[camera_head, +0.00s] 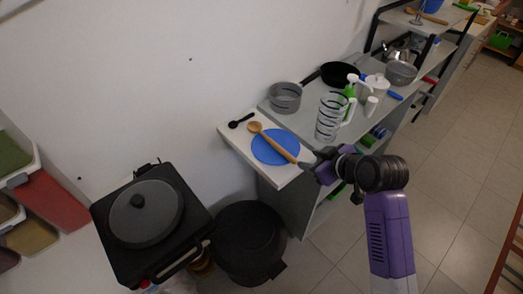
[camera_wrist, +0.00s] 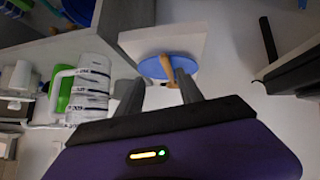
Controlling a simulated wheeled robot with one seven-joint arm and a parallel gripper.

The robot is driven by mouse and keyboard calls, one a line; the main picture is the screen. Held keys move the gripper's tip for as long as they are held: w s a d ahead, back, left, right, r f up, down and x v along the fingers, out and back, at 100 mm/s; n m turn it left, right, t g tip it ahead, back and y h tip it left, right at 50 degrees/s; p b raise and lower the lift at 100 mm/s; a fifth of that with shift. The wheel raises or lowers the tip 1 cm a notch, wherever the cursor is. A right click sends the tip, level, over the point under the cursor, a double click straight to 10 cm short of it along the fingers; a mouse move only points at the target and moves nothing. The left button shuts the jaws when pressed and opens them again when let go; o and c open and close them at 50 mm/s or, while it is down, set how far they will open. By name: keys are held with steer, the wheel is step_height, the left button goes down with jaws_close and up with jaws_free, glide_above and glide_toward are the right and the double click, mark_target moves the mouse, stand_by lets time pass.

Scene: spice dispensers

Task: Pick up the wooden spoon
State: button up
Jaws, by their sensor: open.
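The wooden spoon (camera_head: 276,142) lies across a blue round plate (camera_head: 268,155) on a white board or shelf end (camera_head: 236,139). Its bowl points to the upper left and its handle end points to the lower right, toward my gripper (camera_head: 309,164). My gripper is open, near the handle end, at the board's right edge. In the wrist view, the spoon's handle (camera_wrist: 167,68) shows between the two fingers of my open gripper (camera_wrist: 158,84), over the blue plate (camera_wrist: 185,64). I cannot tell whether the fingers touch it.
A black spoon (camera_head: 241,120) lies near the wooden one. A grey pot (camera_head: 285,97), a striped glass jar (camera_head: 329,117) and a dark pan (camera_head: 340,74) stand on the grey shelf. A black bin (camera_head: 250,240) stands below, beside a black cooker with a lidded pan (camera_head: 146,212).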

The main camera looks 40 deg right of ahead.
mark_target(295, 160)
steer(key=shift+n+g, duration=0.3)
steer(key=shift+a+p+x, duration=0.25)
steer(key=shift+p+x, duration=0.1)
steer(key=shift+x, duration=1.6)
steer(key=shift+a+p+x, duration=0.2)
steer(key=shift+p+x, duration=0.15)
steer(key=shift+x, duration=1.65)
steer(key=shift+f, duration=0.15)
steer(key=shift+s, duration=0.1)
jaws_close()
